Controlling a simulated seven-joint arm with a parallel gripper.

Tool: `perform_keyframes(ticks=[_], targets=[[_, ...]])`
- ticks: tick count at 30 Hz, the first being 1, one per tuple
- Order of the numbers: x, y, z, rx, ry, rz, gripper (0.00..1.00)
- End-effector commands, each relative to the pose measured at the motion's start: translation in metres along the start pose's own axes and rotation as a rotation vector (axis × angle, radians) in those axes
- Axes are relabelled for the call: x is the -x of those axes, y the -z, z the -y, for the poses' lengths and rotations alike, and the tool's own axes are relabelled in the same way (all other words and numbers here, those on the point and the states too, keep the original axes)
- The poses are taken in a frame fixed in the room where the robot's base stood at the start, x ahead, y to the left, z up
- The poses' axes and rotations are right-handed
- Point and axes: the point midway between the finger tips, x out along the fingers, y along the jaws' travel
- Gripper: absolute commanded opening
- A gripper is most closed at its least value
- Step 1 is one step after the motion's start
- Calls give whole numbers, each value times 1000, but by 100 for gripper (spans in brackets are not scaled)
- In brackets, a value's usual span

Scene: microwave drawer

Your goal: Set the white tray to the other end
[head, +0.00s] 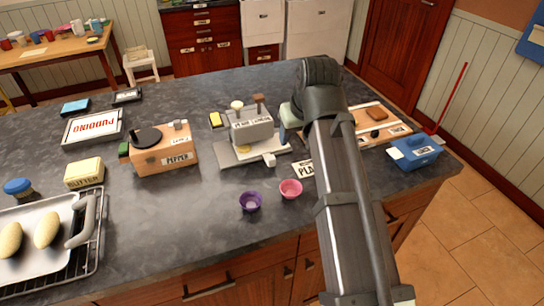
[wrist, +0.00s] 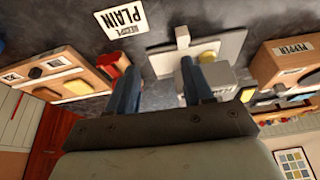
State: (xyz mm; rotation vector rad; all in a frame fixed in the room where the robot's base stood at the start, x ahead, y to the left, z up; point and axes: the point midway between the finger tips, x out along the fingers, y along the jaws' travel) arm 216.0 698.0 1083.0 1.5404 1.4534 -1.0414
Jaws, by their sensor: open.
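A flat white tray (head: 232,160) lies in the middle of the dark counter, under a grey box-like housing (head: 252,127). A small pale block (head: 269,160) stands at the tray's near right corner, and a yellow item (head: 244,149) lies on it. In the wrist view the tray (wrist: 235,38), its block (wrist: 182,36) and the housing (wrist: 222,80) lie beyond my right finger. My gripper (head: 283,136) is above the counter just right of the housing. Its blue fingers (wrist: 160,66) are apart with nothing held between them. The tray's part under the housing is hidden.
A pepper box (head: 166,158) stands left. Purple (head: 250,202) and pink (head: 291,189) bowls stand in front. A wooden board (head: 378,118) and blue box (head: 414,152) lie right. The front centre-left counter is clear.

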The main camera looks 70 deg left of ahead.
Motion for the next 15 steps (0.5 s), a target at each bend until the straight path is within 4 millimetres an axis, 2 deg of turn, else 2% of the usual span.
perform_keyframes(ticks=[1, 6, 11, 15], targets=[[3, 4, 14, 20, 6, -3, 51], [9, 8, 37, 55, 17, -6, 51], [3, 9, 40, 60, 19, -6, 51], [-13, 8, 40, 59, 19, -3, 51]])
